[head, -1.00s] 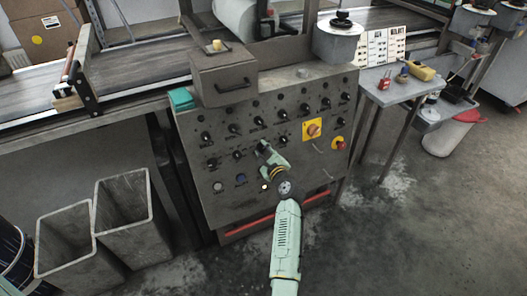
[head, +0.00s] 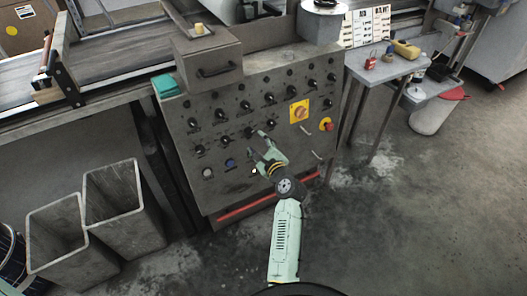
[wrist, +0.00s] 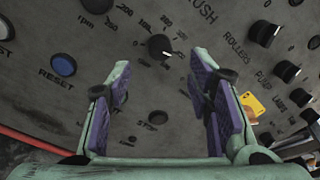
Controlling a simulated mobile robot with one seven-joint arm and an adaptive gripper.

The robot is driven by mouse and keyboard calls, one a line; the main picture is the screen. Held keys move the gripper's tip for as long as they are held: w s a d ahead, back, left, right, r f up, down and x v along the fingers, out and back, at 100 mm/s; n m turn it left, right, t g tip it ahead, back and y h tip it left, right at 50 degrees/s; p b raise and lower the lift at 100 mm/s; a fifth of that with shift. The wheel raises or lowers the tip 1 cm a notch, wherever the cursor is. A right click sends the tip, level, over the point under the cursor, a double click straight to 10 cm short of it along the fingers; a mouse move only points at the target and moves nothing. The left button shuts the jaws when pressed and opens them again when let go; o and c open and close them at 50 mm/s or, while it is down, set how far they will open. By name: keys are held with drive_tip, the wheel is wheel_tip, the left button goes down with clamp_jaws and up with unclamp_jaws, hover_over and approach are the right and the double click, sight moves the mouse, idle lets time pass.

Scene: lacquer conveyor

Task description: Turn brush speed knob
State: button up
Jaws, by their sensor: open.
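A grey control panel (head: 215,185) with rows of black knobs fills the middle of the head view. In the wrist view, a black knob (wrist: 160,46) with a white pointer and a printed number scale lies just beyond my fingertips, near partly cut-off lettering ending in "USH". My gripper (head: 257,146) is in front of the panel's lower middle; it also shows in the wrist view (wrist: 160,75). Its purple-padded fingers are spread and empty, one on each side of the line to that knob. Contact with the knob is not visible.
Near the gripper are a blue button (wrist: 63,64) and a small stop button (wrist: 155,117). Other knobs (wrist: 263,32) line the right. A red stop button (head: 326,125) and yellow switch (head: 299,112) sit further right.

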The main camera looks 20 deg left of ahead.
drive_tip(key=v, duration=0.5)
drive_tip(key=shift+r, duration=0.15)
